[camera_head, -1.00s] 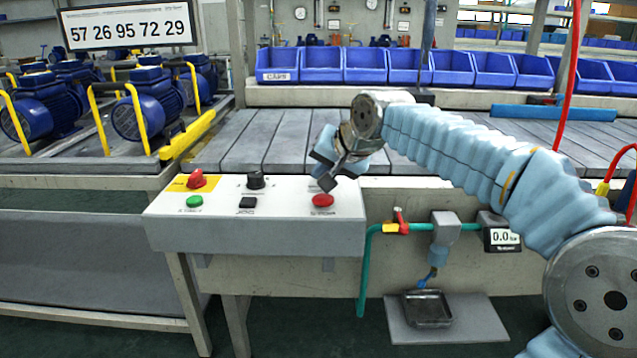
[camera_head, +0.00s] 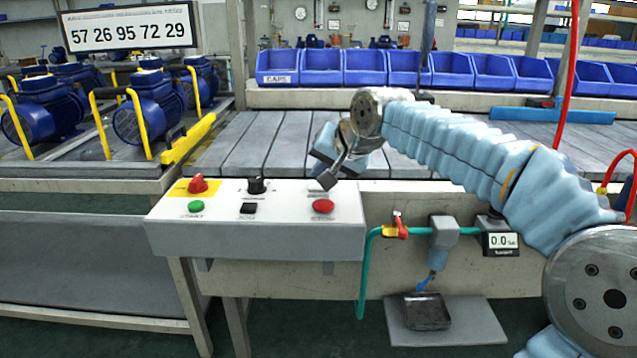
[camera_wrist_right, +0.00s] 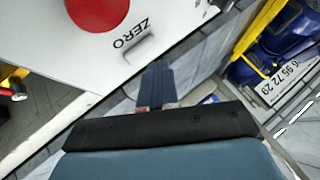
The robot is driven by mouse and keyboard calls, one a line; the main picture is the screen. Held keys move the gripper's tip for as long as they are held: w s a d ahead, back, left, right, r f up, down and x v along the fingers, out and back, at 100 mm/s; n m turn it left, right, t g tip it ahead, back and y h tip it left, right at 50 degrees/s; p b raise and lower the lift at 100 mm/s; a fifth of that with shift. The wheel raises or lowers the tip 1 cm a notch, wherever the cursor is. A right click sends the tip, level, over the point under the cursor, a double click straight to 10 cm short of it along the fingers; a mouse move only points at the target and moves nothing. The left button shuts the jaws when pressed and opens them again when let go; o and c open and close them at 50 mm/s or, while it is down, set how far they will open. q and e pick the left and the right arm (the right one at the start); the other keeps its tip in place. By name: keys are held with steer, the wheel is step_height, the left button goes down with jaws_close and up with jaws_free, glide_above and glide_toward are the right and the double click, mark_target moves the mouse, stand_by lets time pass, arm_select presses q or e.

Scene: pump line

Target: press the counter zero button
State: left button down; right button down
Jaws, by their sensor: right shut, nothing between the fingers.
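The control panel (camera_head: 255,238) has a white sloped top. The word ZERO shows upside down in the right wrist view, between a large red button (camera_wrist_right: 97,12) and a small grey bracket-like piece (camera_wrist_right: 138,49). I cannot tell whether that piece is the zero button or a guard around it. In the head view the red STOP button (camera_head: 322,206) is at the panel's right end, and the spot just behind it is partly hidden by my right gripper (camera_head: 328,180). That gripper is shut and empty, its tip above the panel's back right part. My left gripper is not in view.
A red knob (camera_head: 198,184), green START button (camera_head: 196,207), black knob (camera_head: 256,185) and black button (camera_head: 248,208) are also on the panel. A teal pipe with a red valve (camera_head: 399,225) and a gauge (camera_head: 501,240) are to the right. Blue bins (camera_head: 371,67) line the back.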

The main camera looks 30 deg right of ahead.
step_height(320, 180, up, 5)
steer(key=p, duration=0.4)
stand_by(0.3)
stand_by(0.5)
